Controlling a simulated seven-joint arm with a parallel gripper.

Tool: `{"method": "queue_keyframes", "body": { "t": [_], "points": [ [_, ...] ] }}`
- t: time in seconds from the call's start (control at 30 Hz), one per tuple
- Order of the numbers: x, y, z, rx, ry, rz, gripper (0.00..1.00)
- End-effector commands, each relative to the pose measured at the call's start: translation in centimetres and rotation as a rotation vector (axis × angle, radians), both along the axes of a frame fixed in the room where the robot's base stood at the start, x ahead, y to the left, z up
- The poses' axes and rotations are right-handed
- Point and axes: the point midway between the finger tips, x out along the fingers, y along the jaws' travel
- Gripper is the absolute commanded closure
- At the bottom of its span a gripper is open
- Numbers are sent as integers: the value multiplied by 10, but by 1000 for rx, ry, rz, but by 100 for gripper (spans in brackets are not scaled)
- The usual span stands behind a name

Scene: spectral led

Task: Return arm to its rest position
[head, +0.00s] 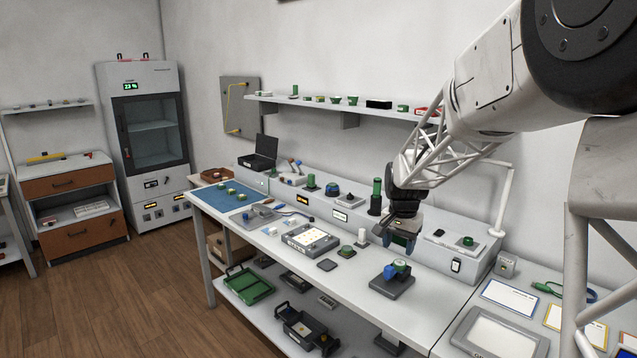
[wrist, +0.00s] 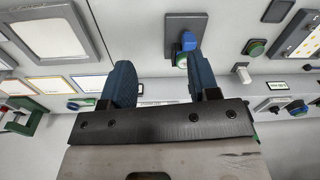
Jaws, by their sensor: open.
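My gripper (head: 400,240) hangs over the back part of the white workbench (head: 345,290), in front of the raised grey ledge. Its blue fingers point down in the head view. In the wrist view my gripper (wrist: 163,88) shows two blue fingers spread apart with nothing between them. My white lattice arm reaches in from the upper right.
A dark block with a blue and green part (head: 392,284) stands on the bench just in front of my gripper. A dark green cylinder (head: 376,196) stands on the ledge to its left. A wall shelf (head: 340,105) with small parts runs behind. Framed panels lie at right.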

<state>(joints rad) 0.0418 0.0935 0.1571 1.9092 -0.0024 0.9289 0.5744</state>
Motion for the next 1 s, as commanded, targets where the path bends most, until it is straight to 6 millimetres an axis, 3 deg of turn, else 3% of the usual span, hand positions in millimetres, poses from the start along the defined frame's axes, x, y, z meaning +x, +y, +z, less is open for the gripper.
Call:
{"method": "queue_keyframes", "body": {
  "t": [0.43,1.0],
  "points": [
    [-101,9,47,-13,-44,140,45],
    [-233,18,73,-38,-96,318,45]
  ]
}}
